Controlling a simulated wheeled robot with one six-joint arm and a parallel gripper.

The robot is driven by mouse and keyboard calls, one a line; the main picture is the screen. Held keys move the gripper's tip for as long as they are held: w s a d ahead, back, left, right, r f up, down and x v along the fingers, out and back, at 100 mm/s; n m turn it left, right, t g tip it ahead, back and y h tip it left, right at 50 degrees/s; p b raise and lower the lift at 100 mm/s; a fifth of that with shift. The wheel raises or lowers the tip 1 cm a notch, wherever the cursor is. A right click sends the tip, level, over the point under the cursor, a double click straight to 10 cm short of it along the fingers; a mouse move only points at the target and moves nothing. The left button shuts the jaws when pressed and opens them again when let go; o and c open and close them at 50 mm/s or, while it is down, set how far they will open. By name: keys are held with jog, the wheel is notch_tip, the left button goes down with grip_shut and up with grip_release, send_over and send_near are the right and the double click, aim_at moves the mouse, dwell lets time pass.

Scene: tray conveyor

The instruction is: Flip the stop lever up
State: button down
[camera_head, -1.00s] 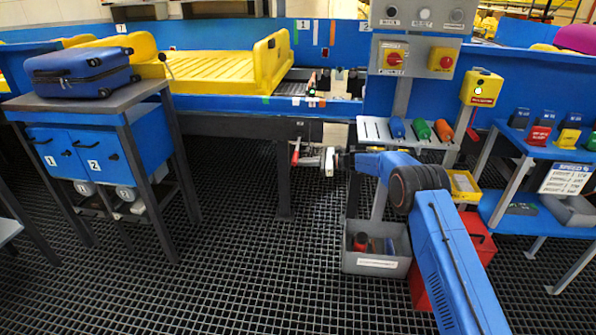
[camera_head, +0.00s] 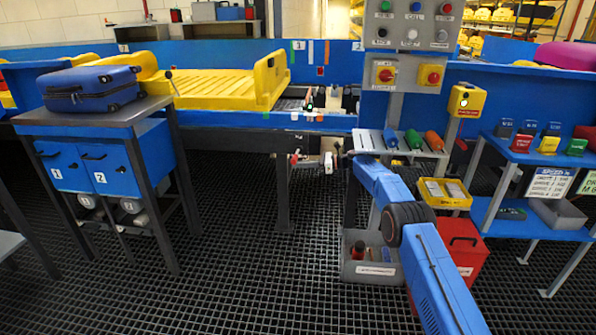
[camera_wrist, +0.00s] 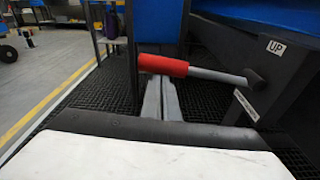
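The stop lever has a red grip (camera_wrist: 163,65) on a grey rod. In the wrist view it lies nearly level, running right to a dark pivot beside the label "UP" (camera_wrist: 275,47). In the head view the small red grip (camera_head: 294,159) shows under the conveyor's front edge. My gripper (camera_head: 309,161) is just right of it. In the wrist view two grey fingers (camera_wrist: 161,92) of my gripper lie side by side and look shut, with nothing between them. Their tips end at the lower edge of the red grip; I cannot tell whether they touch it.
A yellow tray (camera_head: 215,88) sits on the blue conveyor. A control post (camera_head: 408,75) with buttons stands right of the lever. A grey bin (camera_head: 372,271) and red box (camera_head: 463,247) are on the floor below. A table with a blue suitcase (camera_head: 90,88) stands left.

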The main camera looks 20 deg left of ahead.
aim_at(297, 158)
jog(key=shift+w+r+m+g, duration=0.1)
jog(key=shift+r+m+g, duration=0.2)
jog(key=shift+r+m, duration=1.15)
jog(key=shift+r, duration=0.15)
